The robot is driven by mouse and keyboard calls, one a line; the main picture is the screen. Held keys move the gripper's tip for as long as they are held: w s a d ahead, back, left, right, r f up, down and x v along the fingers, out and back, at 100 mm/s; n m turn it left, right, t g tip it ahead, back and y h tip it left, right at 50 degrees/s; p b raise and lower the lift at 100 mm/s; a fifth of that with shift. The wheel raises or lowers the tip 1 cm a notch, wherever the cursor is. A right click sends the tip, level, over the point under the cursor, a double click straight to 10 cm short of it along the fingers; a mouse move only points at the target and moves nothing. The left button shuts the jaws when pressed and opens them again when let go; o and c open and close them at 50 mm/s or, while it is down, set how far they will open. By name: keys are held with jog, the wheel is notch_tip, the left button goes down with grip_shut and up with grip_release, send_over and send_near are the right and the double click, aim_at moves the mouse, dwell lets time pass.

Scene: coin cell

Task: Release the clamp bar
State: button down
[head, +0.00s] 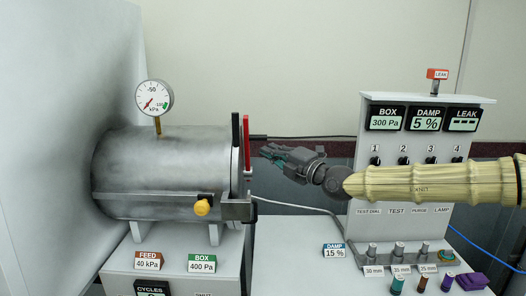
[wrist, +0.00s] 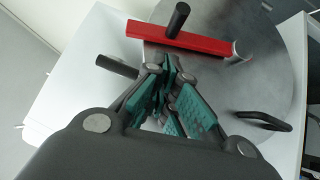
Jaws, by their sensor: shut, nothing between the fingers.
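The clamp bar (wrist: 175,38) is a red bar across the round grey door (wrist: 225,85) in the wrist view. A dark cylindrical handle (wrist: 178,20) stands out from it, and its right end meets a grey bracket. In the head view the bar (head: 246,143) shows edge-on and upright at the right end of the metal cylinder (head: 160,165). My gripper (head: 268,152) is to the right of the door, pointing left toward it, shut and empty. In the wrist view its teal-padded fingers (wrist: 170,70) come together below the bar. I cannot tell whether they touch anything.
A dark peg (wrist: 117,66) and a black loop handle (wrist: 265,120) flank the fingers in the wrist view. A yellow knob (head: 202,207) sits below the cylinder's front, and a gauge (head: 154,97) above. A control panel (head: 415,125) stands behind my sleeved arm.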

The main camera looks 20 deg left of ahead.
jog(key=v, duration=0.2)
jog(key=b+v, duration=0.1)
jog(key=v, duration=0.2)
jog(key=shift+s+d+r, duration=0.25)
jog(key=shift+s+r, duration=0.05)
jog(key=shift+r, duration=0.05)
